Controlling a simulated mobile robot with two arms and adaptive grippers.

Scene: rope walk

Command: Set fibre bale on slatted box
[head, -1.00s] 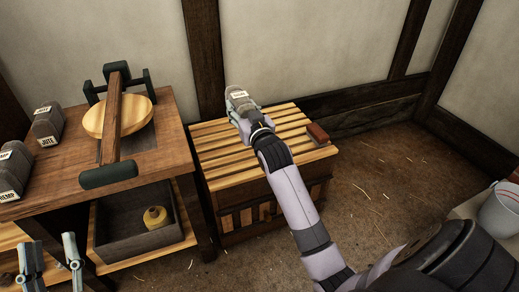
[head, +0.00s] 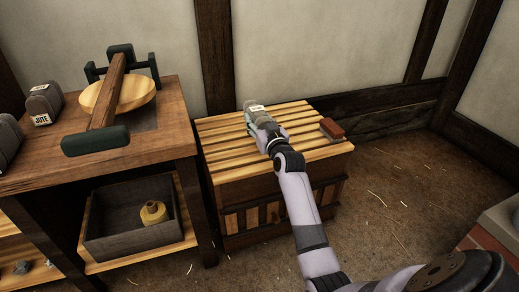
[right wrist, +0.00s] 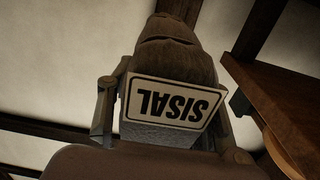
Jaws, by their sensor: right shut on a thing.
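The fibre bale (head: 254,105) is grey-brown with a white label. In the right wrist view the bale (right wrist: 170,60) sits between my fingers, and its label reads SISAL upside down. My right gripper (head: 259,121) is shut on it, over the back-left part of the slatted box (head: 228,165). The box has pale slats on top and dark sides. The arm and gripper hide the bale's underside, so I cannot tell whether it touches the slats. My left gripper is not in view.
A red-brown block (head: 332,129) lies on the box's right end. On the left stands a wooden bench (head: 165,146) with a JUTE bale (head: 43,103) and a press-like frame (head: 112,92). A grey bin (head: 135,237) below holds a yellow object (head: 153,212). The middle slats are clear.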

